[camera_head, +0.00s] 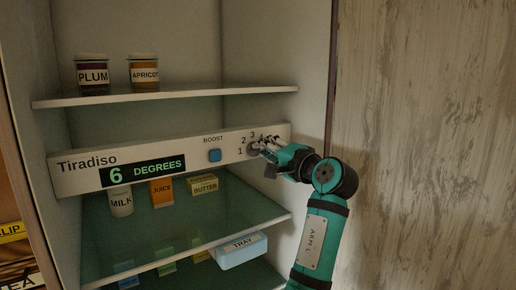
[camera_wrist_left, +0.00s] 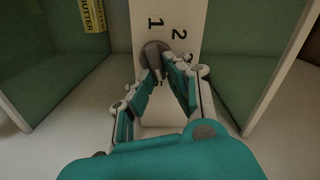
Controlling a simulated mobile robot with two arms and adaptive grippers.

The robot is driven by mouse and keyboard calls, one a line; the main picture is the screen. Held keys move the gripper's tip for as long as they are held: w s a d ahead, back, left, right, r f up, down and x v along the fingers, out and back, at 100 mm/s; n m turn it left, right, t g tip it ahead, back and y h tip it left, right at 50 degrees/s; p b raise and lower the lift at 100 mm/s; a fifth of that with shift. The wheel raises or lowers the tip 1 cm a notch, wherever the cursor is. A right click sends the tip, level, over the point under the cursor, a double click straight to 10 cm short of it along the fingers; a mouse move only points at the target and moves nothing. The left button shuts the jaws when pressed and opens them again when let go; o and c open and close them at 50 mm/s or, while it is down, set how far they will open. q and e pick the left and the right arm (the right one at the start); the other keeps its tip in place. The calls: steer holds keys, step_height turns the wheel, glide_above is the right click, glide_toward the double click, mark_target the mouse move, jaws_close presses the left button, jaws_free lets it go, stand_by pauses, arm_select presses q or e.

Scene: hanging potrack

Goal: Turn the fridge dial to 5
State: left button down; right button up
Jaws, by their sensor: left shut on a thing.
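The fridge dial (camera_head: 254,148) is a small grey knob at the right end of the white control panel (camera_head: 80,177), with the numbers 1, 2, 3 and 4 showing around it. The panel display (camera_head: 142,171) reads 6 DEGREES. My left gripper (camera_head: 266,147) is at the dial, coming from the right. In the left wrist view, the dial (camera_wrist_left: 155,56) sits between the fingers of my left gripper (camera_wrist_left: 168,72), which are shut on its grip. Numbers 1 and 2 are clear there, and a 3 is partly covered by a finger. My right gripper is in neither view.
A blue BOOST button (camera_head: 215,155) is left of the dial. Jars of plum (camera_head: 92,73) and apricot (camera_head: 144,72) stand on the upper shelf. Milk (camera_head: 121,202), juice (camera_head: 161,191) and butter (camera_head: 203,185) stand below the panel.

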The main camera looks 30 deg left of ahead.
arm_select(q)
steer(key=shift+f+m+p, duration=0.15)
steer(key=shift+m+p, duration=1.15)
steer(key=shift+p, duration=0.15)
